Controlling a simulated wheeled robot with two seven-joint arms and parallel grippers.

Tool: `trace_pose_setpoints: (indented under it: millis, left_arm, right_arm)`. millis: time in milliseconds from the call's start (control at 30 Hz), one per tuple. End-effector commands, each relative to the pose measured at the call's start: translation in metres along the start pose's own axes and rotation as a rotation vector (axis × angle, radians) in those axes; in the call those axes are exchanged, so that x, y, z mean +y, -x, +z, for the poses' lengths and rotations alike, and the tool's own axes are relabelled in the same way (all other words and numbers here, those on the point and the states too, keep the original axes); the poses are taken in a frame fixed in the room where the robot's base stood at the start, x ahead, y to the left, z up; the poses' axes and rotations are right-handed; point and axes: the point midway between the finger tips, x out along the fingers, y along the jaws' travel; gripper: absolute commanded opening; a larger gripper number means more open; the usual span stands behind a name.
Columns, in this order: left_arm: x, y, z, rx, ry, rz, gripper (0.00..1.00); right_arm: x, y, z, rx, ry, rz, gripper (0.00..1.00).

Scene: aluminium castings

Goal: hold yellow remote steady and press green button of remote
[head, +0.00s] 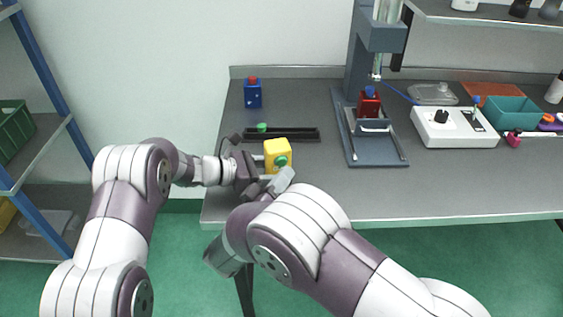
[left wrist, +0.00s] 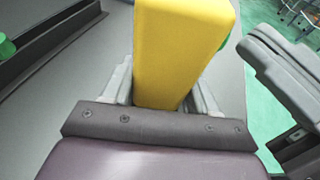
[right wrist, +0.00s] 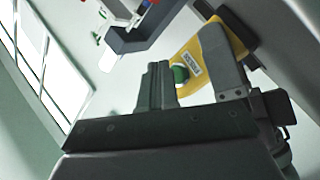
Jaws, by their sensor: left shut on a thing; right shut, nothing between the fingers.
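The yellow remote (head: 278,147) is off the bench's front-left part, held by my left gripper (head: 262,164). In the left wrist view the remote (left wrist: 178,50) stands between both fingers. Its green button (head: 282,161) faces my right gripper (head: 286,174), and it also shows in the right wrist view (right wrist: 180,74). My right gripper is shut and empty, with its fingertips (right wrist: 156,68) close beside the button. I cannot tell whether they touch it. In the left wrist view the right gripper (left wrist: 275,60) is right of the remote, and only the button's edge shows.
A dark tray (head: 300,136) with a green knob (head: 262,127) lies behind the remote. A blue box with a red top (head: 253,94) stands further back. A press stand (head: 385,161) and a white device (head: 430,130) are to the right. The bench front between them is clear.

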Motion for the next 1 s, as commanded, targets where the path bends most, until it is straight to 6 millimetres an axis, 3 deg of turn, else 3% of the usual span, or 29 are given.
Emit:
trace_pose_setpoints:
  millis: [1000]
  left_arm:
    - [-0.0001, -0.0001, -0.0003, 0.000, 0.000, 0.000, 0.41]
  right_arm:
    - [-0.0063, -0.0092, -0.0067, 0.000, 0.000, 0.000, 0.00]
